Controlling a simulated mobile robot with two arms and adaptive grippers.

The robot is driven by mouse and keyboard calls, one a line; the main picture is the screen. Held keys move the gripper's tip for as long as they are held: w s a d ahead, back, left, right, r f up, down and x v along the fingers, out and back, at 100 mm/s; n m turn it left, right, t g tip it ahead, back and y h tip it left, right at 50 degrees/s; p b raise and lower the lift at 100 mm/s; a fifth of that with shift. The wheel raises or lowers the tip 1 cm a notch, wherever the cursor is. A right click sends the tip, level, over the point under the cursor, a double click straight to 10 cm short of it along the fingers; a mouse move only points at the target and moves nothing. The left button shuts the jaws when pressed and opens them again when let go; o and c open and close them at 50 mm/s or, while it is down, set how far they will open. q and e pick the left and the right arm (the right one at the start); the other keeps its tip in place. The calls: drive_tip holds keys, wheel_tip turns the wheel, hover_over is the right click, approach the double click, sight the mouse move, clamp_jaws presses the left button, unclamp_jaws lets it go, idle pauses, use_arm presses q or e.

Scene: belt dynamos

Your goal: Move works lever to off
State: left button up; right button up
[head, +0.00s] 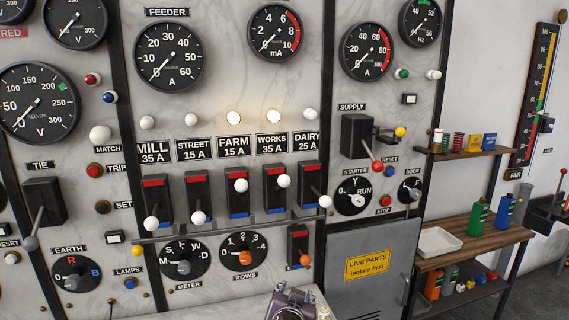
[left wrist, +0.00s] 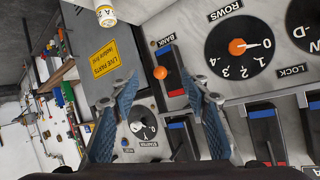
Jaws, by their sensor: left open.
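The works lamp (head: 273,117) is lit. In the left wrist view my left gripper (left wrist: 163,90) is open and empty, with blue-padded fingers apart. The orange-knobbed bank lever (left wrist: 160,73) shows beyond and between its fingertips, with no clear contact. Red-and-blue switches lie at the bottom of this inverted view, partly hidden by a finger; which is works I cannot tell. My right gripper is not seen.
The mill lever (head: 151,223), street lever (head: 198,218) and dairy lever (head: 326,201) stand close by in the same row. A thin rail runs below them, above the rows dial (head: 243,251). A supply lever (head: 377,166) juts out at the right.

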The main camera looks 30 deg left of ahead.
use_arm(q)
drive_tip(key=w+a+r+n+t+y, duration=0.1)
drive_tip(key=a+r, duration=0.1)
drive_tip(key=r, duration=0.6)
drive_tip(key=w+a+r+n+t+y, duration=0.1)
drive_tip(key=w+a+r+y, duration=0.1)
drive_tip(key=r, duration=0.6)
drive_tip(key=n+t+y+p, duration=0.1)
drive_tip(key=n+p, duration=0.1)
approach(284, 183)
drive_tip(key=x, duration=0.4)
drive_tip(key=shift+w, duration=0.2)
drive_tip(key=shift+w+a, duration=0.25)
drive_tip(key=shift+a, duration=0.05)
drive_tip(key=p+x, duration=0.3)
drive_tip(key=x, duration=0.2)
drive_tip(key=shift+w+a, duration=0.2)
drive_tip(key=shift+w, duration=0.1)
drive_tip(key=shift+w+a+f, duration=0.1)
drive_tip(key=shift+w+a, duration=0.1)
drive_tip(key=shift+w, duration=0.15)
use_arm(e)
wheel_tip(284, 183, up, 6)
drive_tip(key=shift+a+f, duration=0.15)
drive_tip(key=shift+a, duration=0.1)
